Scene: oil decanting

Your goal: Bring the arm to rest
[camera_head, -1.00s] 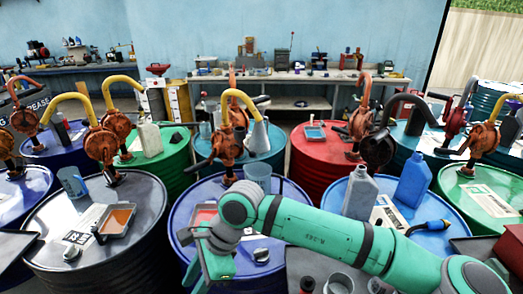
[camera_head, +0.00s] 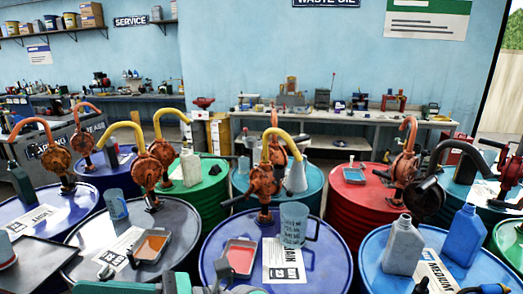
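Only teal and dark parts of my arm show, cut off along the bottom edge of the head view. My gripper's fingers cannot be made out. Above these parts, a blue drum (camera_head: 325,272) carries a grey-blue jug (camera_head: 293,226) with a handle, standing upright. A shallow tray (camera_head: 240,257) of reddish liquid and a printed sheet (camera_head: 283,262) also lie on this drum. An orange hand pump (camera_head: 264,182) with a yellow spout rises at its far side. Nothing is seen held by my arm.
A dark drum to the left carries a tray of brown liquid (camera_head: 152,245) and a translucent cup (camera_head: 115,204). A blue drum to the right bears a grey bottle (camera_head: 402,246) and a blue bottle (camera_head: 464,235). More drums with pumps crowd behind; a workbench (camera_head: 340,118) lines the wall.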

